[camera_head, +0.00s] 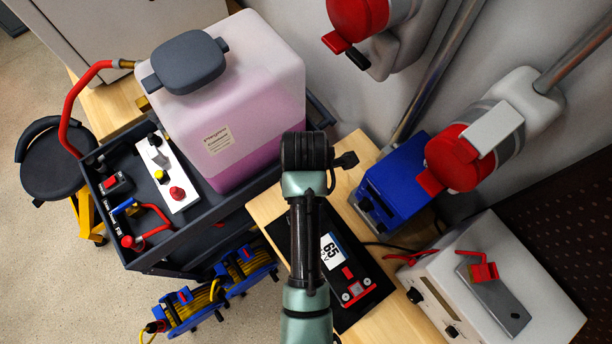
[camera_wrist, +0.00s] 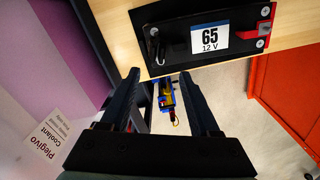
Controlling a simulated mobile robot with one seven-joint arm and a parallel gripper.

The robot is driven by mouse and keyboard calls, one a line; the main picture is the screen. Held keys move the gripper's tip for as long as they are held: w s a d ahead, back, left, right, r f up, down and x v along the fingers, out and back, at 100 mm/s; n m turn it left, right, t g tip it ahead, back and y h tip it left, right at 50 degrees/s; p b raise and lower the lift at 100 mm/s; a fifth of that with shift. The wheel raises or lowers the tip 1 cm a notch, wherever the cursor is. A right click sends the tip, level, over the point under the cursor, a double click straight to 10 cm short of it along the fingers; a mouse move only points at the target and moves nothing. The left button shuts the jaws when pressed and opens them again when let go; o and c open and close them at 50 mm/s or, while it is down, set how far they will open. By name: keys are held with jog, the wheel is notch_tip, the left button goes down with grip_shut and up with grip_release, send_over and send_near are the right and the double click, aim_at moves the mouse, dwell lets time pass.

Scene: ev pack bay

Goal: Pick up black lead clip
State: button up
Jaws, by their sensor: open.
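My gripper (camera_wrist: 160,76) is open and empty, with its two black fingers spread apart in the wrist view. In the head view, my gripper (camera_head: 346,160) points to the right over the wooden bench. Just beyond the fingertips lies a black 12 V battery (camera_wrist: 178,42) marked 65. A small dark clip-like piece (camera_wrist: 154,46) with a pale metallic part is at the battery's left end; it may be the black lead clip, but I cannot be sure. The fingers are apart from it. In the head view, my arm covers part of the battery (camera_head: 331,291).
A coolant tank (camera_head: 262,80) stands on a dark cart (camera_head: 180,245) at the left. A blue box (camera_head: 395,185) sits on the bench. A pale charger (camera_head: 545,280) at the right carries a red clip (camera_head: 484,269). Red connectors hang above right.

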jog(key=f, duration=0.3)
jog(key=shift+w, duration=0.35)
jog(key=shift+s+d+f+p, duration=0.1)
jog(key=shift+s+f+p, duration=0.1)
jog(key=shift+f+p, duration=0.3)
notch_tip(320, 180, down, 4)
jog(key=shift+w+r+p, duration=0.1)
jog(key=shift+w+p, duration=0.05)
jog(key=shift+p, duration=0.15)
grip_shut()
